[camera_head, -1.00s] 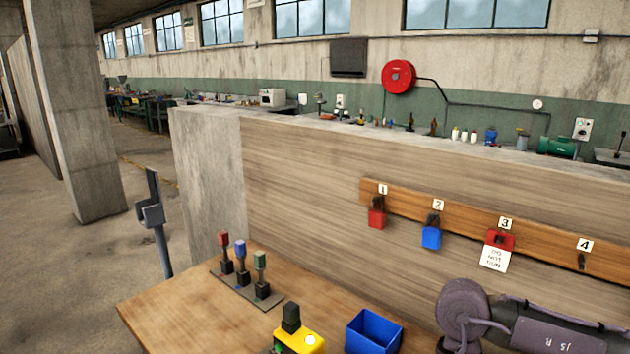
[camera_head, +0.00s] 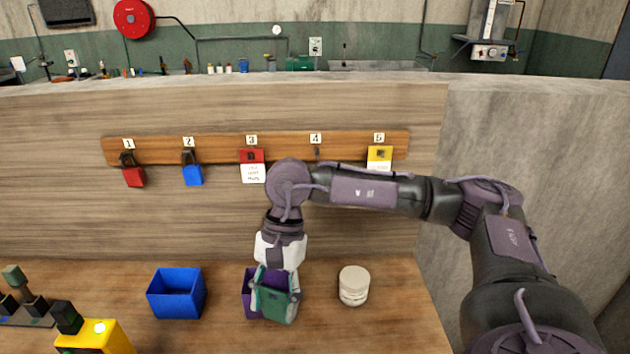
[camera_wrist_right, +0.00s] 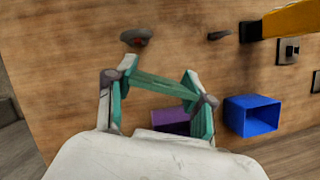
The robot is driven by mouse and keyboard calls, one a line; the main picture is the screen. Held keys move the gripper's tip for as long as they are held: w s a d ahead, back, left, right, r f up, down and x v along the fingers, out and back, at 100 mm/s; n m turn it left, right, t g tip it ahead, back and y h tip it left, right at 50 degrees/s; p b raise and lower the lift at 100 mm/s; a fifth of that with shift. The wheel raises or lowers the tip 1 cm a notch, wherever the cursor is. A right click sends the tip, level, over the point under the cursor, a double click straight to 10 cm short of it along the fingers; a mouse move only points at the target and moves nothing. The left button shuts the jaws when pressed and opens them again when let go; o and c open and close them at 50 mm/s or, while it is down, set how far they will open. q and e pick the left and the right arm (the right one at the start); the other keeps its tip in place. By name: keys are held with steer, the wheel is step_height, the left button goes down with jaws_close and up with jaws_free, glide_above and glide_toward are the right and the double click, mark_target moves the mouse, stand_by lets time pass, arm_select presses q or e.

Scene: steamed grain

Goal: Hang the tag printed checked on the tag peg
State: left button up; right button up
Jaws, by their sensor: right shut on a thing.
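My right gripper (camera_head: 275,297) is above the table, over the purple bin, pointing down. It is shut on a flat green thing (camera_head: 272,304), which shows as a thin green bar (camera_wrist_right: 160,84) between the fingers in the right wrist view. I cannot read any print on it. On the wall rail (camera_head: 225,147), peg 4 (camera_head: 317,154) looks bare. A red tag (camera_head: 252,165) with white lower part hangs at 3, its print too small to read. My left gripper is not in view.
A red padlock (camera_head: 133,177) hangs at 1, a blue one (camera_head: 193,175) at 2. The purple bin (camera_head: 248,287) is partly hidden by my gripper. A blue bin (camera_head: 176,293) stands left, a white jar (camera_head: 353,286) right. A yellow box (camera_head: 100,340) is front left.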

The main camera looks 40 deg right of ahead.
mark_target(317, 152)
steer(key=d+r+m+t+h, duration=0.2)
steer(key=d+r+m, duration=0.4)
steer(key=m, duration=0.9)
steer(key=w+d+r+m+t+h, duration=0.1)
steer(key=d+r+m+t+h, duration=0.2)
steer(key=m, duration=1.3)
steer(key=shift+w+d+r+t+h, duration=0.3)
steer(key=shift+d+r+h, duration=0.7)
steer(key=shift+d+r, duration=0.8)
steer(key=shift+a+r, duration=0.2)
steer(key=w+d+p, duration=0.2)
steer(key=w+d, duration=0.1)
steer(key=w, duration=0.1)
steer(key=w+d+p, duration=0.2)
steer(key=w+d, duration=0.2)
steer(key=w, duration=0.1)
steer(key=w+d+p, duration=0.3)
steer(key=w+d, duration=0.1)
steer(key=shift+w+r, duration=0.2)
steer(key=shift+r, duration=0.05)
steer(key=shift+w+d+f+p, duration=0.1)
steer(key=shift+d+f+p, duration=0.1)
steer(key=shift+p, duration=0.2)
steer(key=shift+w+f, duration=0.1)
steer(key=shift+f, duration=0.1)
